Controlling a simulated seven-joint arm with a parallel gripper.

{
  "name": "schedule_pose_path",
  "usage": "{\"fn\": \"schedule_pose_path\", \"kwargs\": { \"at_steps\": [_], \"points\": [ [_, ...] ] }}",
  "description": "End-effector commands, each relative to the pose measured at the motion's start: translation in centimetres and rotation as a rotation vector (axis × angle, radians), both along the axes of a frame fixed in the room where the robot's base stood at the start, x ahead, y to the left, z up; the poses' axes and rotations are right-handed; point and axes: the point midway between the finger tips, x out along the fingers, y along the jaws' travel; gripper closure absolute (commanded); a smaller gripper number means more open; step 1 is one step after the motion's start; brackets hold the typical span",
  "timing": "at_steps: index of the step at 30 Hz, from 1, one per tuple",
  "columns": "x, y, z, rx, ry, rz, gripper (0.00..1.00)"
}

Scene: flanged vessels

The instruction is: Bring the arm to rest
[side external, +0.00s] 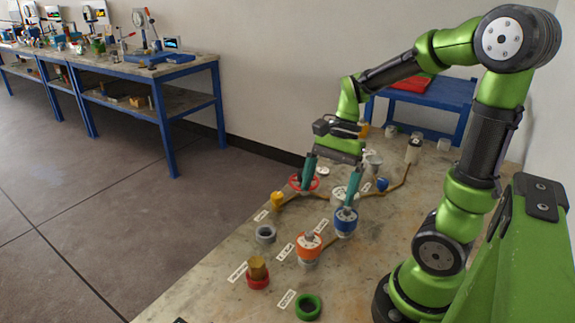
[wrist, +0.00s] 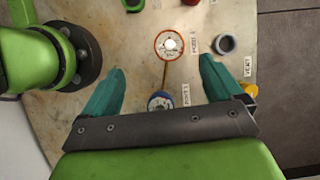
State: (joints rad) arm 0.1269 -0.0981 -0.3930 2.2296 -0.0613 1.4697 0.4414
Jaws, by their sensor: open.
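My gripper (side external: 328,195) is open, its two teal fingers spread wide and pointing down over the bench (side external: 215,285). In the wrist view its fingertips (wrist: 162,66) have nothing held between them. An orange flanged vessel (side external: 308,243) stands in front of the gripper; it also shows in the wrist view (wrist: 169,44) as a round flange with a white centre. A blue flanged vessel (side external: 346,221) stands close below one finger in the side view; whether they touch is unclear. In the wrist view the blue vessel (wrist: 160,101) is partly hidden by the gripper body.
A grey ring (side external: 265,234), a green ring (side external: 308,307), a red-based piece with a brass-coloured top (side external: 257,272) and a yellow piece (side external: 277,200) stand around. A red-rimmed part (side external: 303,183) and pipes lie behind. The bench's left front corner is mostly bare.

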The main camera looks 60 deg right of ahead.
Motion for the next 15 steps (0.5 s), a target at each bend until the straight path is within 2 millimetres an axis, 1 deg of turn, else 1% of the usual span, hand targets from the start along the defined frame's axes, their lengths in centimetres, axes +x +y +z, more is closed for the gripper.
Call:
{"fn": "schedule_pose_path", "kwargs": {
  "at_steps": [1,3,6,9,11,13,15],
  "points": [
    [0.0,-0.7,0.3,0.031,0.009,-0.079,0.07],
    [-0.1,-1.7,0.7,0.059,0.013,-0.157,0.07],
    [-0.2,-2.7,1.1,0.09,0.014,-0.238,0.07],
    [-0.3,-3.3,1.1,0.091,0.012,-0.263,0.07],
    [-0.3,-3.6,1.0,0.087,0.001,-0.259,0.07],
    [-0.3,-4.1,0.6,0.056,-0.03,-0.219,0.07],
    [-0.2,-3.9,0.1,0.004,-0.09,-0.112,0.07]
  ]
}}
